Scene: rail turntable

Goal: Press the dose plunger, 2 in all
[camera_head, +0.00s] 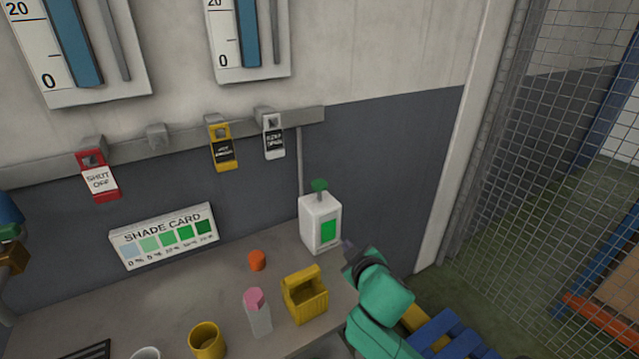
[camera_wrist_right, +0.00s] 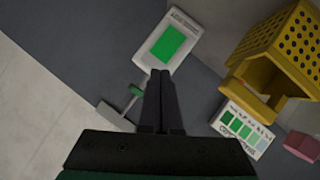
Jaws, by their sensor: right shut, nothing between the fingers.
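The white dispenser (camera_head: 321,224) stands on the bench against the wall, with a bright green panel on its front. The dose plunger (camera_head: 319,186) is a green knob on a short stem on top of it. My right gripper (camera_head: 347,246) is shut and empty, with its dark fingertips near the dispenser's lower right side, below the plunger. My left gripper is out of view.
A yellow container (camera_head: 308,303), a pink-capped bottle (camera_head: 258,318), an orange cap (camera_head: 257,260) and a yellow cup (camera_head: 207,342) stand on the bench. A shade card (camera_head: 165,236) leans at the wall. Tags hang from a rail (camera_head: 180,141) above. A wire mesh fence (camera_head: 540,130) is at right.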

